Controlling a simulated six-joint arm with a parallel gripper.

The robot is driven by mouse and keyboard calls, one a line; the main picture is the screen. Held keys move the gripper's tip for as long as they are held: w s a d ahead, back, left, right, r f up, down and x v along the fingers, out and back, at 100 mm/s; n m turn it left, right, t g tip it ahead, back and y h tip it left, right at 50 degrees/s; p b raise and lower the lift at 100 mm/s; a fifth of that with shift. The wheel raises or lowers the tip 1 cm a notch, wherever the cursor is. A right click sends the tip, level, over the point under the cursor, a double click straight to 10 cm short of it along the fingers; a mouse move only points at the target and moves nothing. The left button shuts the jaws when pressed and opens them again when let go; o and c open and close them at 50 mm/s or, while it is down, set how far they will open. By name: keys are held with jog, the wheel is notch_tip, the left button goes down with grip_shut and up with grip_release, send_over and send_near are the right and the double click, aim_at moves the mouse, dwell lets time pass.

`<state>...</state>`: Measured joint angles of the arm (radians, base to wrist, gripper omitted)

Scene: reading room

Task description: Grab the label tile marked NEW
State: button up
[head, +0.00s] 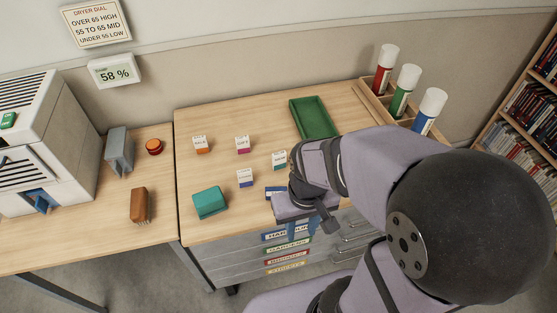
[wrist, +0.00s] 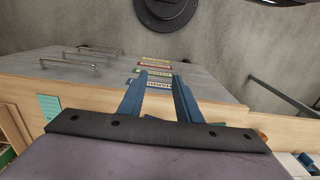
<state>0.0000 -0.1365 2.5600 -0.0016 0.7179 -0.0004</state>
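My gripper (head: 302,229) is at the desk's front edge, right of and nearer than the tiles, above the drawer fronts. In the wrist view its two blue fingers (wrist: 159,92) are apart with nothing gripped between them. No tile is clearly visible in the wrist view.
A green tray (head: 313,118) lies at the back, near a wooden rack with three white-capped tubes (head: 404,88). A teal block (head: 209,202) sits front left. Labelled drawers (head: 235,263) are below. The desk's left-back area is clear.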

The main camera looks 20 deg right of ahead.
jog(key=o, duration=0.7)
jog(key=shift+r, duration=0.1)
